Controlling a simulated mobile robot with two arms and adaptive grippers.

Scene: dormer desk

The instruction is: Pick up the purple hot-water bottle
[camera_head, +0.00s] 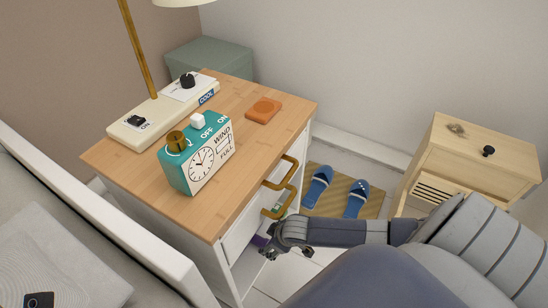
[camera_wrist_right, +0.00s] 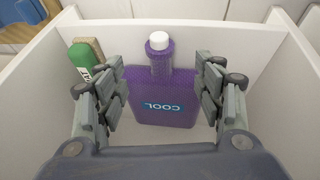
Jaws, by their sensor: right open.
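My right gripper (camera_wrist_right: 165,95) is open, with one finger on each side of the bottle. Whether the fingers touch it I cannot tell. In the head view my right gripper (camera_head: 287,238) is at the nightstand's lower open drawer, and only a bit of purple (camera_head: 259,241) shows beside it. My left gripper is not in view.
A green item (camera_wrist_right: 84,62) and a tan block stand left of the bottle in the drawer (camera_wrist_right: 275,75). The wooden-topped nightstand (camera_head: 235,120) carries a teal clock (camera_head: 200,160), a lamp base and an orange box (camera_head: 264,110). Blue slippers (camera_head: 355,198) lie on a mat.

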